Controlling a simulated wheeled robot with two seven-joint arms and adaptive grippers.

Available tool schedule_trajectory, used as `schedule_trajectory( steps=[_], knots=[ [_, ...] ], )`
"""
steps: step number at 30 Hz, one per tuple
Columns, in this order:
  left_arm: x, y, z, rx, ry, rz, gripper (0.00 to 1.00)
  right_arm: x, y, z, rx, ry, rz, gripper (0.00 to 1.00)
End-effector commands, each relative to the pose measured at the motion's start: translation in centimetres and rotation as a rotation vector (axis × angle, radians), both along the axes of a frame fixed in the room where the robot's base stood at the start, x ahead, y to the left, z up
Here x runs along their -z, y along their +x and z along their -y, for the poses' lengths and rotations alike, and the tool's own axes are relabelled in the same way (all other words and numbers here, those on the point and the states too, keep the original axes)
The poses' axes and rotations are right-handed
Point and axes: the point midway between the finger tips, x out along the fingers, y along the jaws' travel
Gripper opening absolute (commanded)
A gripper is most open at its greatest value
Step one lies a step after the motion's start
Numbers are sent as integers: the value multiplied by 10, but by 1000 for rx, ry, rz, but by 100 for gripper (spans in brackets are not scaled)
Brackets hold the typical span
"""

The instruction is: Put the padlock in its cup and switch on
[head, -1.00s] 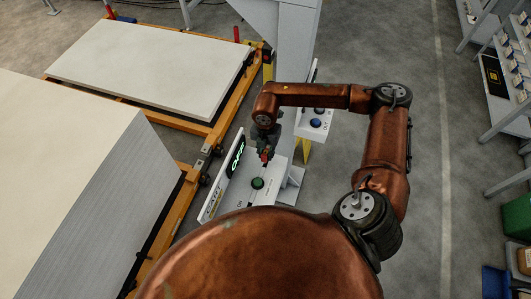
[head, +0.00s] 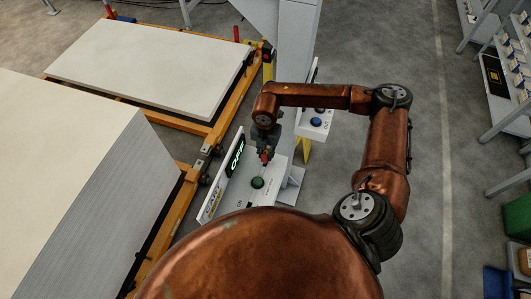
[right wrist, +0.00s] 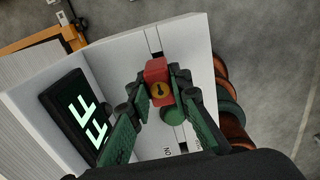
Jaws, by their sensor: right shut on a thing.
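A red padlock (right wrist: 157,82) with a yellow keyhole face is held between the fingers of my right gripper (right wrist: 158,98). In the head view the right gripper (head: 264,157) is over the white control panel (head: 266,196), with the padlock's red showing small between its fingers. A green round button (head: 257,183) is on the panel, near the gripper; in the wrist view it is partly hidden behind the fingers. A lit display (head: 236,156) on the panel's upright back reads OFF. I cannot make out a cup. My left gripper is not in view.
A white post (head: 296,50) and a box with a blue button (head: 316,122) stand just beyond the panel. An orange frame with a pale board (head: 150,65) and a tall sheet stack (head: 70,170) are to the left.

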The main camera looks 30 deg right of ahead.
Motion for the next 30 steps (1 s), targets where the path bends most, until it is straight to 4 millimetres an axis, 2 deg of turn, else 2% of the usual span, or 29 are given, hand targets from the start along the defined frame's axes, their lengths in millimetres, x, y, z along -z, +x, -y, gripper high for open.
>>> schedule_trajectory(
  steps=[30],
  knots=[
    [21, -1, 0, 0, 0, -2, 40, 25, 0, 0, 0, 0, 0, 0]
  ],
)
